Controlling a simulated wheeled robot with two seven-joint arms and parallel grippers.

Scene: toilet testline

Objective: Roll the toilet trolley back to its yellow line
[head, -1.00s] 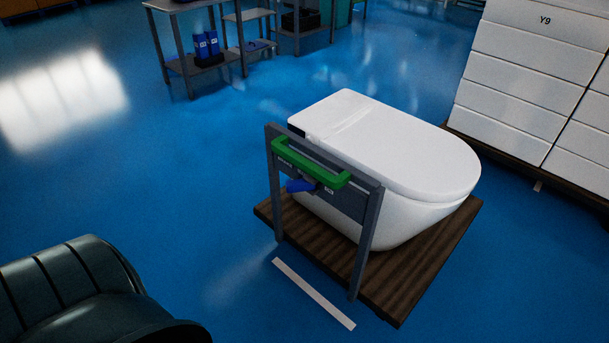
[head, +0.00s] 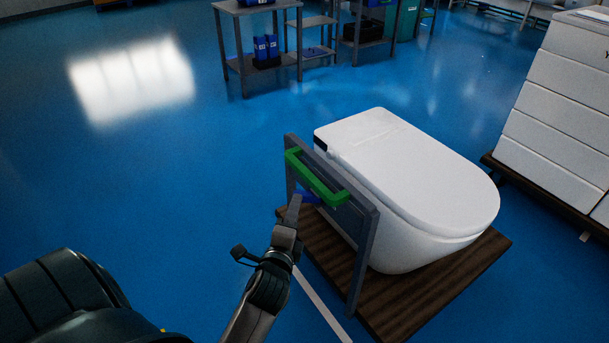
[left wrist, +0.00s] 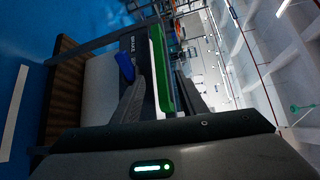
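The trolley is a dark wooden base (head: 395,310) with a grey upright frame (head: 362,265) at its left side, carrying a white toilet (head: 410,175). A green handle (head: 316,180) sits on the frame, with a blue lever (head: 309,197) below it. My left gripper (head: 296,208) is in front of the frame, near the lever and handle. In the left wrist view, its open fingers (left wrist: 160,97) lie on either side of the green handle (left wrist: 160,70); contact cannot be told. A pale strip (head: 322,308) lies on the floor beside the base; no clearly yellow line shows. My right gripper is not in view.
Stacked white boxes (head: 560,110) stand on a dark pallet at the right. A grey shelf table (head: 262,8) with blue bins (head: 266,47) stands at the back. The blue floor to the left of the trolley is clear.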

